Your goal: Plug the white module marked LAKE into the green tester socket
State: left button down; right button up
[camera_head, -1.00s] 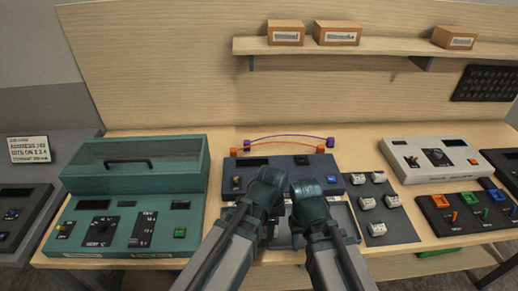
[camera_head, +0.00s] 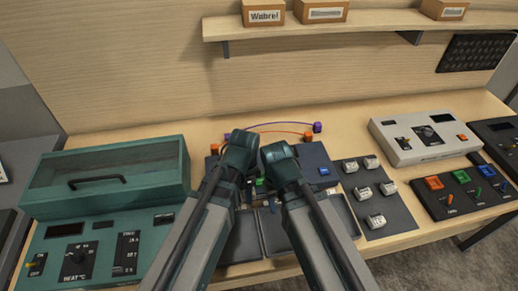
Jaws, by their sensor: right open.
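Several small white modules lie on a dark mat (camera_head: 398,216) right of centre; one is the near module (camera_head: 375,221). Their markings are too small to read, so I cannot tell which is LAKE. A black board (camera_head: 438,205) at the right carries orange, green and blue blocks with small levers; the green socket (camera_head: 462,176) is the middle one. My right gripper (camera_head: 278,153) is open over the dark blue console, left of the mat and apart from the modules. My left gripper (camera_head: 240,143) is beside it; its jaws do not show clearly.
A teal console (camera_head: 105,215) with a lidded box fills the left. A dark blue console (camera_head: 318,165) with curved wires behind it and grey trays (camera_head: 340,212) in front lie partly behind my arms. A white console (camera_head: 425,138) stands back right. A shelf (camera_head: 350,24) holds boxes.

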pick_arm(q)
jog(key=w+d+r+p, duration=0.4)
jog(key=w+r+p, duration=0.3)
jog(key=w+r, duration=0.15)
pick_arm(e)
notch_tip(320, 180, up, 8)
pick_arm(q)
jog(key=shift+m, duration=0.3)
notch_tip(320, 180, down, 8)
jog(key=b, duration=0.7)
jog(key=shift+d+f+b, duration=0.1)
jog(key=shift+b, duration=0.25)
pick_arm(e)
notch_tip(320, 180, down, 8)
jog(key=shift+r, duration=0.2)
pick_arm(q)
jog(key=shift+s+f+b, duration=0.1)
jog(key=shift+f+b, duration=0.65)
jog(key=shift+b, duration=0.05)
pick_arm(e)
jog(key=shift+f, duration=0.8)
pick_arm(q)
grip_release()
dwell(0.3)
notch_tip(320, 180, up, 7)
jog(key=p, duration=0.7)
pick_arm(e)
notch_tip(320, 180, up, 7)
dwell(0.6)
